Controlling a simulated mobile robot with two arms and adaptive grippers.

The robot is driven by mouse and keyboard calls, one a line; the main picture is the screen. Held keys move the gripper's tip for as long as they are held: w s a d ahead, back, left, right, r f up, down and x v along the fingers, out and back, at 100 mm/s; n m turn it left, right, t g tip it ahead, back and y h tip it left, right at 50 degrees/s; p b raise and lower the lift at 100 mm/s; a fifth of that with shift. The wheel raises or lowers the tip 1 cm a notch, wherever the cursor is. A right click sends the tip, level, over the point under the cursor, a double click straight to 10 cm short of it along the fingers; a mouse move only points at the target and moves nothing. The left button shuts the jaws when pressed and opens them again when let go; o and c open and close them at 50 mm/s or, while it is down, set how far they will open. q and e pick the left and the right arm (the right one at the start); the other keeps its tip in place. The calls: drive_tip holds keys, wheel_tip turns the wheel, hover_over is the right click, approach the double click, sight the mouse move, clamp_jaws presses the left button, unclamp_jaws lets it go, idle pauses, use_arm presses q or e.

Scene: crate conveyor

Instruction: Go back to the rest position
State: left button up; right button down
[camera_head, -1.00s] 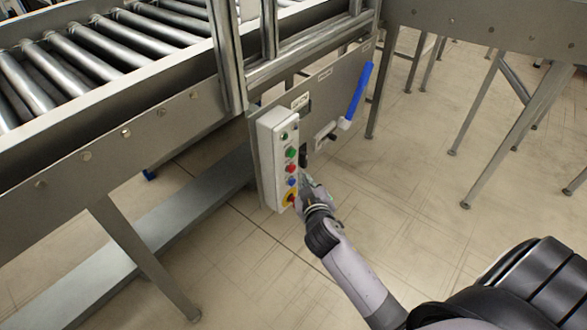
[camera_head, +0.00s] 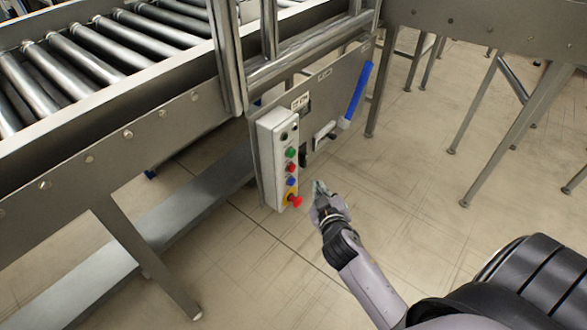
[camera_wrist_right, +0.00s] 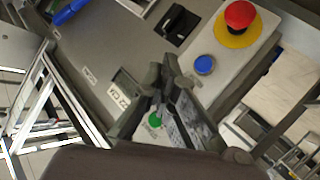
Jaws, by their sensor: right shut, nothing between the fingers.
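My right gripper (camera_head: 318,188) is shut and empty in the head view. It is just right of the lower end of the white button box (camera_head: 270,135), apart from it. The box carries green, red and blue buttons and a red emergency stop (camera_head: 296,202) on a yellow base. In the right wrist view my right gripper's fingers (camera_wrist_right: 165,95) show in front of the box, with the emergency stop (camera_wrist_right: 240,15), the blue button (camera_wrist_right: 204,64) and a green button (camera_wrist_right: 155,119) around them. My left gripper is in neither view.
The roller conveyor (camera_head: 100,130) runs along the left, with metal legs and a low beam below. A grey panel (camera_head: 335,100) with a blue handle (camera_head: 357,92) stands beside the box. Another metal frame (camera_head: 490,30) is at upper right. Floor (camera_head: 400,200) is open to the right.

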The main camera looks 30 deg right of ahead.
idle(0.3)
drive_tip(key=s+a+f+g+y+p, duration=0.3)
drive_tip(key=s+a+f+g, duration=0.3)
drive_tip(key=s+f, duration=0.5)
drive_tip(key=s+a+f+g+y+p, duration=0.25)
drive_tip(key=s+a+f+g, duration=0.3)
drive_tip(key=s+f, duration=0.55)
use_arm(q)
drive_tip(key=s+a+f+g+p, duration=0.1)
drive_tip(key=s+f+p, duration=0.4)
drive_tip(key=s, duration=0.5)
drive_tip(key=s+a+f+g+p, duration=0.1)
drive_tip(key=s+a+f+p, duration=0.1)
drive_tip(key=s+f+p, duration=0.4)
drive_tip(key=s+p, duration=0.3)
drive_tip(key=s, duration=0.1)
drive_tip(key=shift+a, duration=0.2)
use_arm(e)
drive_tip(key=s+d+f, duration=0.1)
drive_tip(key=s+f, duration=0.1)
drive_tip(key=s, duration=0.8)
drive_tip(key=s+d+f+n+g, duration=0.1)
drive_tip(key=s+f, duration=0.1)
drive_tip(key=s, duration=0.8)
drive_tip(key=shift+d, duration=0.15)
